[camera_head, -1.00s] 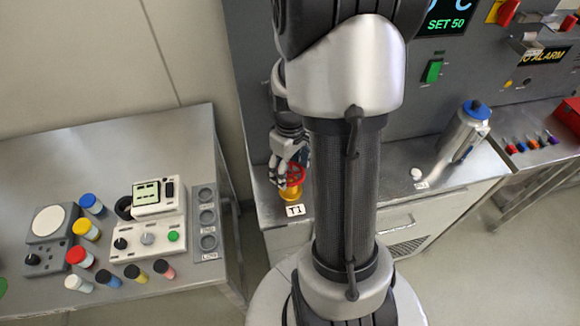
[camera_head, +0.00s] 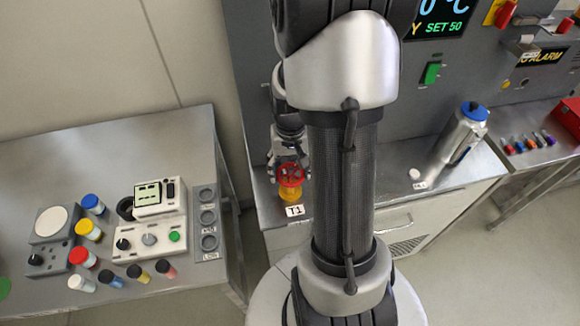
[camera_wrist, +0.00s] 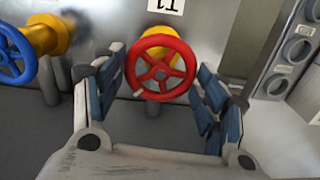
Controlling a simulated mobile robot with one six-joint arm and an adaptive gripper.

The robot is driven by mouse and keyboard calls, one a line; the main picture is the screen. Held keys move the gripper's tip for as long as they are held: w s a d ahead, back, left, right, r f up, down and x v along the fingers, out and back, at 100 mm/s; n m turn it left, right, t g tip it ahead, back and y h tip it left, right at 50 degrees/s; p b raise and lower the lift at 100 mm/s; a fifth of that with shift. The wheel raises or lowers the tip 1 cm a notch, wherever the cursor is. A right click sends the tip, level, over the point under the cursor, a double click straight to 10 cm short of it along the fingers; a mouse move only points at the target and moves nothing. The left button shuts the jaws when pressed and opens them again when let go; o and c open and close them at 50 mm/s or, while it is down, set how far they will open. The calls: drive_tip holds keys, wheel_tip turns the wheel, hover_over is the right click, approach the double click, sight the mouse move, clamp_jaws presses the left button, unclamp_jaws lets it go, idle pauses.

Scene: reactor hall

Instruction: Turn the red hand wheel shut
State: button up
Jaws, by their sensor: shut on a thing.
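The red hand wheel (camera_head: 291,174) sits on a yellow valve body (camera_head: 290,193) at the left end of the steel bench, behind the T1 label (camera_head: 295,211). In the wrist view the wheel (camera_wrist: 160,46) shows its round rim and spokes, between my two fingers. My gripper (camera_wrist: 162,75) is shut on the wheel, with a finger at the left and right of its rim. In the head view my gripper (camera_head: 288,158) is at the wheel's far side, partly hidden by it.
A blue hand wheel (camera_wrist: 14,58) on a yellow fitting (camera_wrist: 47,36) is left in the wrist view. A side table (camera_head: 150,112) with vials and instruments stands left in the head view. A silver flask (camera_head: 462,135) with a blue cap stands right on the bench.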

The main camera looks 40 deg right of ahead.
drive_tip(key=m, duration=0.7)
drive_tip(key=shift+p, duration=0.35)
drive_tip(key=m, duration=0.6)
drive_tip(key=shift+s+m, duration=0.1)
drive_tip(key=shift+m, duration=0.3)
drive_tip(key=m+p, duration=0.1)
drive_tip(key=m, duration=1.2)
drive_tip(key=shift+s+m, duration=0.1)
drive_tip(key=shift+m, duration=0.2)
drive_tip(key=o, duration=1.1)
drive_tip(key=shift+c, duration=0.2)
